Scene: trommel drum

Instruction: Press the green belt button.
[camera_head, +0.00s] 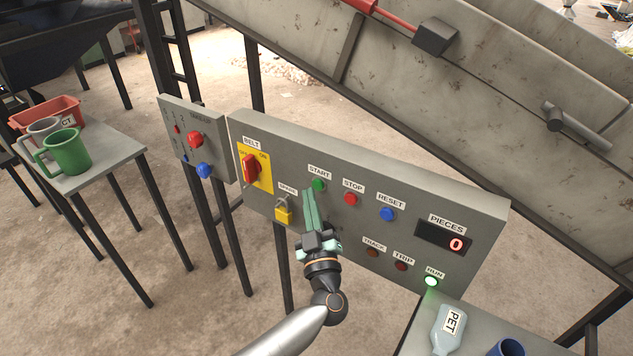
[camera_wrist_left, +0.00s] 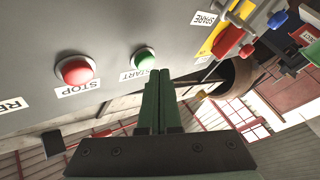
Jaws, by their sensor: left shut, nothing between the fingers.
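The green START button (camera_head: 319,185) is on the grey control panel (camera_head: 470,210), left of the red STOP button (camera_head: 351,198). It also shows in the left wrist view (camera_wrist_left: 143,58). My left gripper (camera_head: 308,193) is shut and empty, its long green fingers pointing at the panel. The fingertips are close beside the green button, just left of and below it in the head view. In the left wrist view the fingertips (camera_wrist_left: 158,73) are just below and right of it. I cannot tell whether they touch the panel. My right gripper is not in view.
The panel also has a red belt switch (camera_head: 250,169), a yellow padlock (camera_head: 284,211), a blue RESET button (camera_head: 387,214), a PIECES display (camera_head: 443,238) reading 0, and a lit green RUN lamp (camera_head: 431,282). A bottle (camera_head: 448,328) lies on a table at lower right.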

